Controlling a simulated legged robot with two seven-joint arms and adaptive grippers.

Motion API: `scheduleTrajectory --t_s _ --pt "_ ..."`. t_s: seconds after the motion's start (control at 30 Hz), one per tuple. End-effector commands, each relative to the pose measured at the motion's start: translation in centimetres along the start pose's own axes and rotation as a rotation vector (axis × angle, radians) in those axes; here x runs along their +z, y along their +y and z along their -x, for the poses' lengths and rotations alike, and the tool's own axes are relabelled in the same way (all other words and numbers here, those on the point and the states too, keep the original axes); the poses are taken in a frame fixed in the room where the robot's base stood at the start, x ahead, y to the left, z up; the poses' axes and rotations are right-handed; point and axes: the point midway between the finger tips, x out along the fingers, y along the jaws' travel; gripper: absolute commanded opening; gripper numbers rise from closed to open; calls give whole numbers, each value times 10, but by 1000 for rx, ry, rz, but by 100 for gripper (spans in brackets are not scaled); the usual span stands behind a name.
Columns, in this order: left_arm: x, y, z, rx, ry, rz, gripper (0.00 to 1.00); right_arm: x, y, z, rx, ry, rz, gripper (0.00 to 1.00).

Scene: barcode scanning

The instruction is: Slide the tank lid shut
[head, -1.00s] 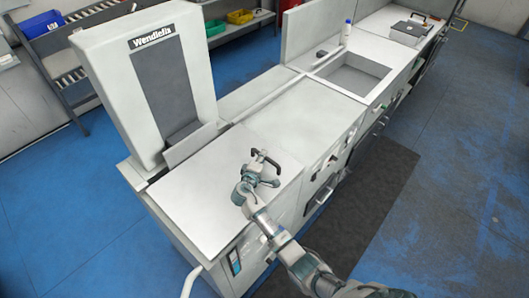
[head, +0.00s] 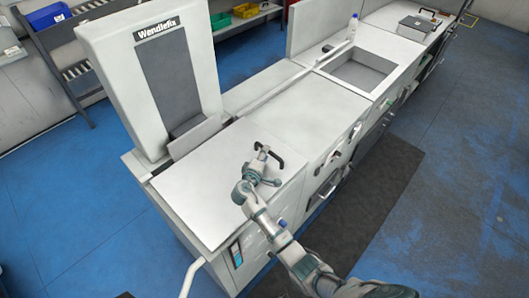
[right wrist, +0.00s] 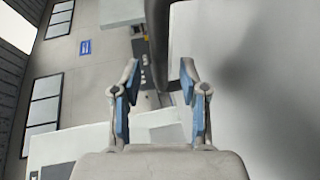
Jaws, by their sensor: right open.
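The tank lid (head: 205,188) is a flat white panel on top of the machine, in front of the tall Wendlefix housing. A black bar handle (head: 271,154) stands up near its right end. My right gripper (head: 262,172) is open just in front of the handle. In the right wrist view the dark handle (right wrist: 157,45) runs down from the top edge between the two open blue-padded fingers (right wrist: 160,85); I cannot tell whether they touch it. My left gripper is not in view.
The tall white housing (head: 107,75) rises behind the lid's left part. A white worktop (head: 305,115) continues to the right, with an open recessed basin (head: 358,75) beyond. A white bottle (head: 353,28) and a grey box (head: 418,27) stand farther along.

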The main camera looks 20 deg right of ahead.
Motion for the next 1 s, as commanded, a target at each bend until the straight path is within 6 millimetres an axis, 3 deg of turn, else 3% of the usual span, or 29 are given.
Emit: scheduleTrajectory --t_s 0.2,0.4,0.6,1.0 --pt "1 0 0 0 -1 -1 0 1 0 52 -1 1 -3 43" --pt "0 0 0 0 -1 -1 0 2 1 85 0 0 -2 43" --pt "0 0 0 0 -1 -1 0 3 2 98 1 -2 -3 43" --pt "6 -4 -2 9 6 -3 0 3 2 98 2 -1 -2 43"
